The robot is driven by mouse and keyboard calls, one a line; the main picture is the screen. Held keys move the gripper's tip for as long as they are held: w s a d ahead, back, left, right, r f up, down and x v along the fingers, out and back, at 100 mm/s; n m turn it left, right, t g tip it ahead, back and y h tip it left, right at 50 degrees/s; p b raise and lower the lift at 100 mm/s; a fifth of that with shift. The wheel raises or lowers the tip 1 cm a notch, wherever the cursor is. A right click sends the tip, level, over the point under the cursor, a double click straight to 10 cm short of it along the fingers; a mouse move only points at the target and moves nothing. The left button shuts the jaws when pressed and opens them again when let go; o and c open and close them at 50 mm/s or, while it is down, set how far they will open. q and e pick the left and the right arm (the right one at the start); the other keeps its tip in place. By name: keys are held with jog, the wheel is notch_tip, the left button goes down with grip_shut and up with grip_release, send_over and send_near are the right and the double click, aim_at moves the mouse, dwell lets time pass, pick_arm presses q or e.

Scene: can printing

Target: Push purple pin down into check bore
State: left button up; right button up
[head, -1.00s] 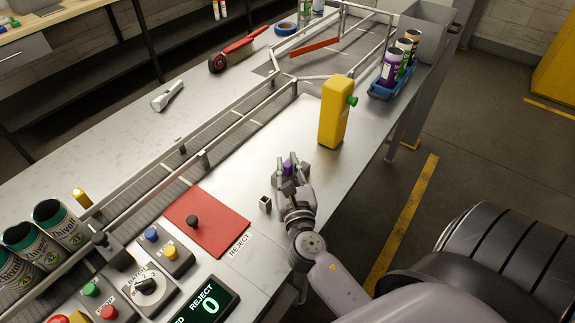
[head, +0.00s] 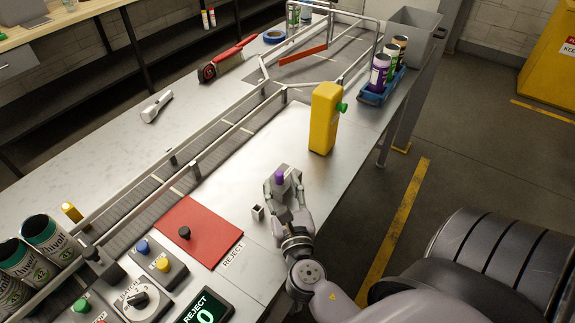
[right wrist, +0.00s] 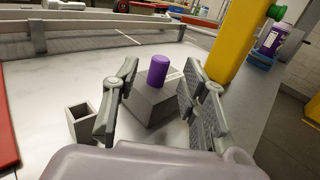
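The purple pin (head: 279,177) stands upright on top of a grey block, and much of its length shows above the block. In the right wrist view the pin (right wrist: 158,71) and the grey block (right wrist: 154,104) are clear; whether the block's hole is the check bore is hidden under the pin. My right gripper (head: 283,183) is open around the block and pin, with one finger on each side. In the wrist view gaps show between the fingers and the pin. My left gripper is not in view.
A small hollow square grey block (head: 258,212) stands just left of my right gripper. A red REJECT mat (head: 205,226) lies to the left, and the table's edge is close on the right.

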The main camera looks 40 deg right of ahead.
jog(key=v, duration=0.8)
dwell(0.4)
